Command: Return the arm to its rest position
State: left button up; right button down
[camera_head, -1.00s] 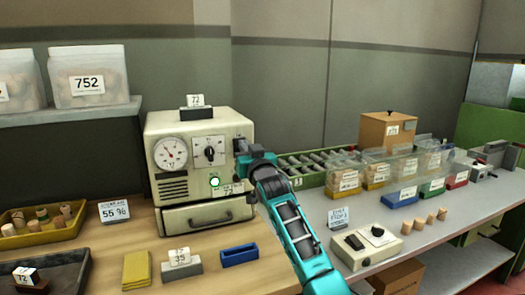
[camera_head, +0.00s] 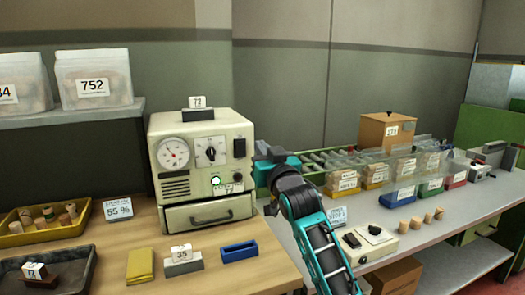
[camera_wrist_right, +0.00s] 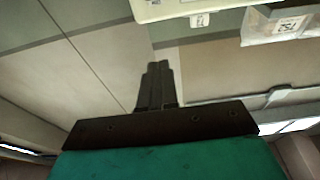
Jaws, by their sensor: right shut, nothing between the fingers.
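My right arm, teal and black, reaches up from the bottom of the head view. Its gripper (camera_head: 264,157) is beside the right side of the cream machine (camera_head: 203,165), apart from it in the picture. In the right wrist view the fingers (camera_wrist_right: 157,85) lie together, shut and empty, with wall and ceiling behind them. The machine has a dial, a black knob, a lit button and a drawer below. My left gripper is not in view.
A yellow tray (camera_head: 17,238) of corks and a dark tray (camera_head: 75,277) are at left. A blue holder (camera_head: 239,252) lies before the machine. A roller conveyor (camera_head: 325,160), bins and a control box (camera_head: 368,243) stand at right. Several corks stand on the grey bench.

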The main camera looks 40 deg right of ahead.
dwell(0.6)
jog(key=s+a+f+n+g+y, duration=0.2)
jog(key=s+a+f+g, duration=0.35)
jog(key=f, duration=0.65)
jog(key=s+a+f+n+g+y, duration=0.1)
jog(key=s+a+f+g+y, duration=0.15)
jog(key=s+a+f, duration=0.65)
jog(key=s+a+f+n+g, duration=0.15)
jog(key=s+f+g, duration=0.35)
jog(key=s, duration=0.5)
jog(key=s+a+f+n+g, duration=0.1)
jog(key=s+a+f+g, duration=0.2)
jog(key=s+f, duration=0.5)
jog(key=w+a+f+t+y, duration=0.2)
jog(key=w+f+t, duration=0.3)
jog(key=f+t, duration=0.1)
jog(key=shift+w+a+f+t, duration=0.15)
jog(key=shift+f+t, duration=0.2)
jog(key=shift+t, duration=0.15)
jog(key=shift+y, duration=0.25)
